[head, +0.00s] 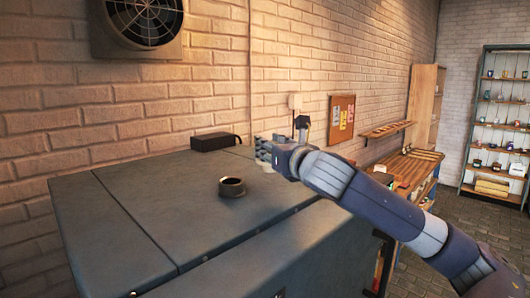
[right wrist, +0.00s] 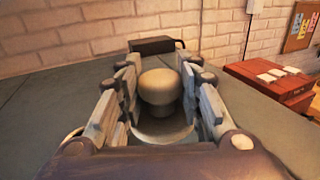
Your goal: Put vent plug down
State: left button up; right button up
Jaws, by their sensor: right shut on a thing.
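The vent plug (right wrist: 160,88) is a cream piece with a rounded head, in the right wrist view between the fingers of my right gripper (right wrist: 158,75). In the head view my right gripper (head: 264,150) reaches in from the right and is shut on the plug. Only a small pale bit of the plug (head: 268,168) shows below the fingers there. The gripper is low at the far right part of the large grey top; I cannot tell if the plug touches it. My left gripper is not in view.
A dark round collar (head: 232,188) stands on the grey top (head: 150,200), in front and left of my gripper. A black box (head: 214,141) lies at the back by the brick wall. The top's left part is clear. A wooden bench (head: 410,170) stands to the right.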

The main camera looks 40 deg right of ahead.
jog(key=w+d, duration=0.1)
jog(key=w+d+p, duration=0.1)
jog(key=w, duration=0.1)
jog(key=shift+w+d, duration=0.2)
jog(key=shift+d, duration=0.2)
jog(key=shift+w+d+f, duration=0.1)
jog(key=shift+w+f, duration=0.1)
jog(key=shift+f, duration=1.7)
jog(key=shift+f, duration=0.2)
jog(key=o, duration=1.2)
jog(key=shift+r, duration=0.1)
